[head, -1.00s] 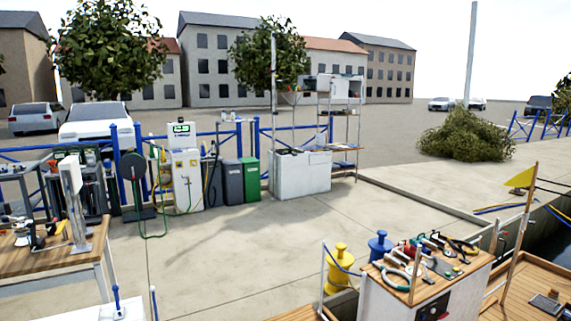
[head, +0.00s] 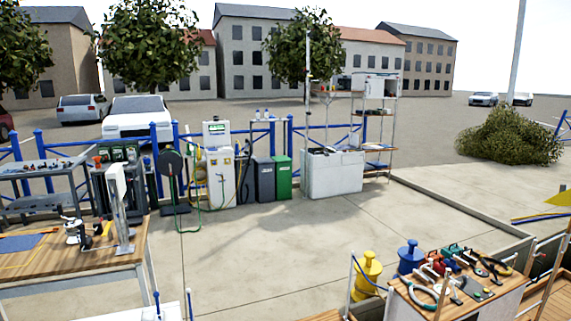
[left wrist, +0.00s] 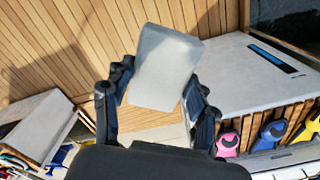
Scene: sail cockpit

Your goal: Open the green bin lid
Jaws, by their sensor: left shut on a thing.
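The green bin (head: 283,182) stands upright on the paved quay in the head view, small and far off. Its green lid (head: 282,160) looks closed. A dark grey bin (head: 265,182) stands close on its left. In the left wrist view my left gripper (left wrist: 157,108) is shut on a pale grey, flat-faced thing (left wrist: 165,65), which sticks out past the fingers over a slatted wooden deck. What this thing is I cannot tell. Neither gripper shows in the head view, and my right gripper is in no view.
A white chest (head: 335,176) stands right of the bins, and a white pump (head: 219,172) stands to their left. A wooden workbench (head: 90,262) is at front left. Yellow (head: 366,276) and blue (head: 410,259) bollards stand near a tool-covered box at front right. The paving between is open.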

